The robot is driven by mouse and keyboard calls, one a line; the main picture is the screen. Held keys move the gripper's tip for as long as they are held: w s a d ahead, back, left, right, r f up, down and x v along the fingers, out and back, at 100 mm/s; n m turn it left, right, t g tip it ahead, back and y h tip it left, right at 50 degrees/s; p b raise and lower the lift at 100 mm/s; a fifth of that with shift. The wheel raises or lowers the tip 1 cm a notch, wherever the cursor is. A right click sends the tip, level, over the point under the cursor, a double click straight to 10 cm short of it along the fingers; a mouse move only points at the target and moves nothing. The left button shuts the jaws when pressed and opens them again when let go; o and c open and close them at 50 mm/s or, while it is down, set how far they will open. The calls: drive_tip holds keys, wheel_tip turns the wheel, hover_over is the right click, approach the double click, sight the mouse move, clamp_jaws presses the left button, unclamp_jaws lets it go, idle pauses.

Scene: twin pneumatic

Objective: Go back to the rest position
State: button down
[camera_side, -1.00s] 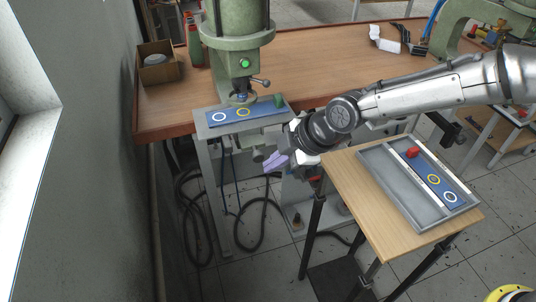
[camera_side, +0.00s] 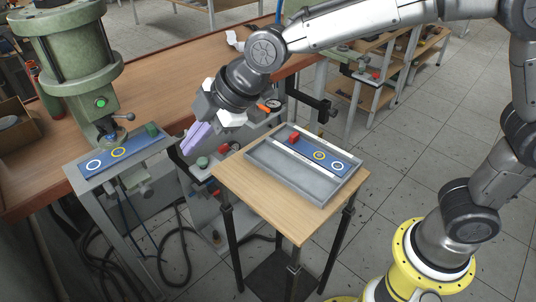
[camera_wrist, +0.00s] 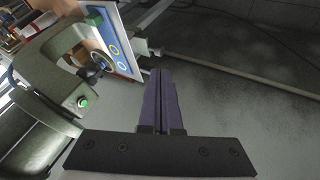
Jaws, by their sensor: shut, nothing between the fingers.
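My gripper (camera_side: 192,139) has purple fingers and is shut with nothing between them. In the side view it hangs in the air, tilted down to the left, between the green press and the small wooden table. In the wrist view its closed purple fingers (camera_wrist: 163,85) point up the picture, apart from everything. The green press (camera_side: 77,75) stands at the left, with a blue plate (camera_side: 104,163) on its bed. A green piece (camera_side: 152,129) sits at the plate's right end, beside a yellow and a white ring.
A wooden table (camera_side: 233,182) carries a grey tray (camera_side: 275,179) and a blue strip (camera_side: 329,160) with a red piece (camera_side: 294,137) and two rings. A brown workbench (camera_side: 180,60) runs behind. A cardboard box (camera_side: 12,130) is at the far left. Open floor lies at the right.

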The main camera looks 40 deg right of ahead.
drive_tip(key=s+d+r+m+t+h, duration=0.1)
drive_tip(key=s+d+r+m, duration=0.3)
drive_tip(key=d, duration=0.6)
drive_tip(key=s+d+r+m+t+h, duration=0.15)
drive_tip(key=s+d+r, duration=0.3)
drive_tip(key=d, duration=0.45)
drive_tip(key=s+d+f+m+g+h, duration=0.1)
drive_tip(key=s+d+f+m, duration=0.3)
drive_tip(key=s, duration=0.4)
drive_tip(key=s+d+f+m+g+h, duration=0.1)
drive_tip(key=s+d+f+m+g, duration=0.1)
drive_tip(key=s+d+f+m, duration=0.2)
drive_tip(key=s+m, duration=0.3)
drive_tip(key=s, duration=0.1)
drive_tip(key=shift+s+f, duration=0.25)
drive_tip(key=shift+s, duration=0.1)
